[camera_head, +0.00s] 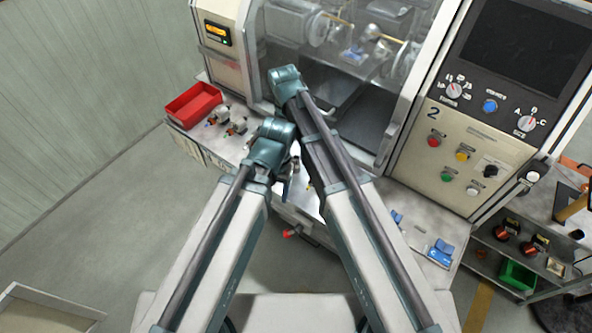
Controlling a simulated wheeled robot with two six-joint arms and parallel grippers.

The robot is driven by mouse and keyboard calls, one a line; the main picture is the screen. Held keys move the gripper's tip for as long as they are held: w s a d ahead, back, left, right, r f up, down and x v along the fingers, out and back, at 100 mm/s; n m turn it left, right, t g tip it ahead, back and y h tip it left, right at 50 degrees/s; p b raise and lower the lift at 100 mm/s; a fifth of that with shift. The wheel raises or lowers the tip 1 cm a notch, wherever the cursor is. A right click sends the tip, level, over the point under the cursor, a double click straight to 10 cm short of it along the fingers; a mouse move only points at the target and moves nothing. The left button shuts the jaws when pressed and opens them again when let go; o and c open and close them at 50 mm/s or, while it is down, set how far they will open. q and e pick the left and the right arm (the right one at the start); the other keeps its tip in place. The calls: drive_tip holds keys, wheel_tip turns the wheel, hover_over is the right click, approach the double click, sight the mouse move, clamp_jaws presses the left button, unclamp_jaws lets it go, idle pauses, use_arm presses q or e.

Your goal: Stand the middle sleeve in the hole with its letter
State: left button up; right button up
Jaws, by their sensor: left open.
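My left gripper (287,184) is open, small and partly hidden below its arm's wrist, over the front of the bench. A pale plate (306,203) shows in part beneath it, mostly covered by my arms. I cannot make out a sleeve, a hole or any letter there. Small metallic parts with coloured ends (237,127) lie on the bench (196,137) left of my arms; I cannot tell whether they are sleeves. My right arm reaches up across the middle, and its gripper does not show.
A red bin (193,104) stands at the bench's left end. The machine with its window is behind, and its control panel (462,150) is at right. A blue item (440,252) sits at the bench's right end. A shelf with a green bin (517,275) is far right.

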sight(296, 158)
use_arm(q)
drive_tip(key=shift+f+b, duration=0.7)
drive_tip(key=shift+f, duration=0.55)
use_arm(e)
drive_tip(key=shift+d+f, duration=0.1)
drive_tip(key=shift+f, duration=1.15)
drive_tip(key=f+b, duration=0.5)
drive_tip(key=shift+d+f, duration=0.15)
drive_tip(key=shift+d, duration=0.15)
use_arm(q)
wheel_tip(296, 158, down, 5)
drive_tip(key=shift+f, duration=0.1)
use_arm(e)
clamp_jaws()
